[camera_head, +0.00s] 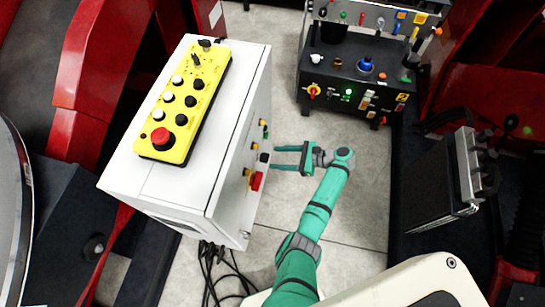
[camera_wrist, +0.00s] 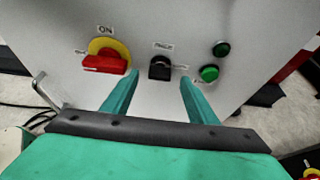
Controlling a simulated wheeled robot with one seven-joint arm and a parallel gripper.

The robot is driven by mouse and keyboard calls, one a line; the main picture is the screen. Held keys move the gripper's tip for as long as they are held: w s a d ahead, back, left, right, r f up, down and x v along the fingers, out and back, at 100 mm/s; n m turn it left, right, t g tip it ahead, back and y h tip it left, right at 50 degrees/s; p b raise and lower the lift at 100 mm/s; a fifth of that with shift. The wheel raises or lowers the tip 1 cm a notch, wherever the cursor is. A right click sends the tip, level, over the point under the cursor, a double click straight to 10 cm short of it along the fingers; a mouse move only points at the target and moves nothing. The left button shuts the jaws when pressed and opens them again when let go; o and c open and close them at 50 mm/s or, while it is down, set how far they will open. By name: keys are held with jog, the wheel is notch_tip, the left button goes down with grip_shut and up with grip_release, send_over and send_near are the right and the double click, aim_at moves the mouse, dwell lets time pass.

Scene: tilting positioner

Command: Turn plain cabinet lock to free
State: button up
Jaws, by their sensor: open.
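The white cabinet (camera_head: 233,140) stands left of my gripper (camera_head: 275,158). In the wrist view, a small black knob (camera_wrist: 160,68) on the cabinet front (camera_wrist: 180,25) has labels above and beside it, too blurred to read for certain. It seems to be the lock. The same black knob (camera_head: 264,157) shows small in the head view. In the wrist view, my gripper (camera_wrist: 156,77) is open, with one green finger on each side below the knob. The fingers look apart from it, with nothing between them. The exact gap to the panel is hard to tell.
A red switch (camera_wrist: 105,64) on a yellow plate marked ON sits left of the knob. Two green buttons (camera_wrist: 209,73) sit right. A yellow control box (camera_head: 186,103) lies on the cabinet top. A black control bench (camera_head: 358,72) stands behind. Black cables (camera_head: 225,270) lie on the floor.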

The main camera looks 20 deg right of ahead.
aim_at(266, 157)
jog(key=shift+x, duration=1.65)
jog(key=c, duration=1.1)
jog(key=shift+o, duration=0.2)
